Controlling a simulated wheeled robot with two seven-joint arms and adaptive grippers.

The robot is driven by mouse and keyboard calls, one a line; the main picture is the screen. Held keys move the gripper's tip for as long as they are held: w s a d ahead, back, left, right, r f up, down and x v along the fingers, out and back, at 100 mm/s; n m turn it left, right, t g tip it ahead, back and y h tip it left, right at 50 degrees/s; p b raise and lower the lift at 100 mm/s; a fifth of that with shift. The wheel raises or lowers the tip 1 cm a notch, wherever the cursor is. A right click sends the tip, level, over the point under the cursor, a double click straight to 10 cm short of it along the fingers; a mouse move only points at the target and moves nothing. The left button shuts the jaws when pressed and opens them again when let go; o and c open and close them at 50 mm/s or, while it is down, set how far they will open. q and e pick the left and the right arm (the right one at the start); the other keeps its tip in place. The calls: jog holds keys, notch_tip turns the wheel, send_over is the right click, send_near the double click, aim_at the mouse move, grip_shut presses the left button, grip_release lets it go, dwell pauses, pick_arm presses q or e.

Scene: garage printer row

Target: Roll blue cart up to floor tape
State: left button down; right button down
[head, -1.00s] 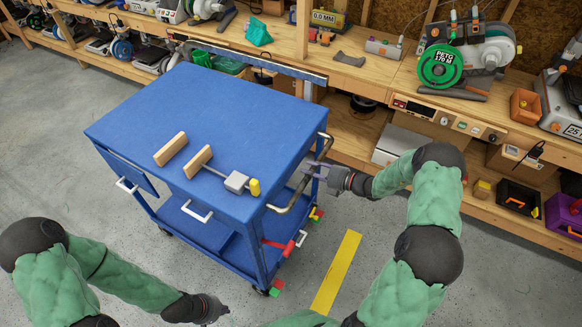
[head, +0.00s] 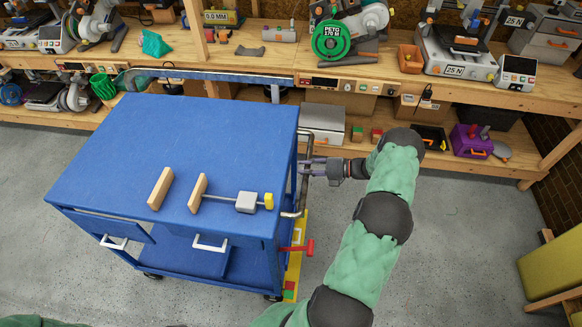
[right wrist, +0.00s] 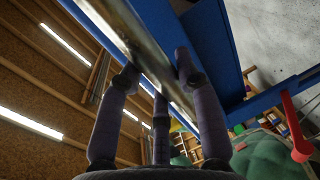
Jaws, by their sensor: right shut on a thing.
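The blue cart (head: 190,135) stands in the middle of the head view, with a clamp-like tool (head: 246,202) on its top. Its metal push handle (head: 303,190) is on the right end. My right gripper (head: 306,168) is shut on this handle; the right wrist view shows its fingers around the bar (right wrist: 150,62). I cannot tell whether a wheel touches the tape. My left gripper is out of view.
A wooden workbench (head: 270,66) with printers and spools runs behind the cart, close to its back edge. Grey floor (head: 455,240) is open to the right, and a yellow-green piece of furniture (head: 555,255) stands at the far right.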

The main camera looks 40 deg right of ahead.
jog(key=shift+s+d+f, duration=0.1)
jog(key=shift+s+d, duration=0.25)
jog(key=shift+s, duration=0.2)
jog(key=shift+s+d, duration=0.3)
jog(key=shift+s, duration=0.2)
jog(key=c, duration=0.8)
grip_release()
jog(key=shift+c, duration=0.2)
jog(key=shift+d, duration=0.15)
jog(key=v, duration=1.2)
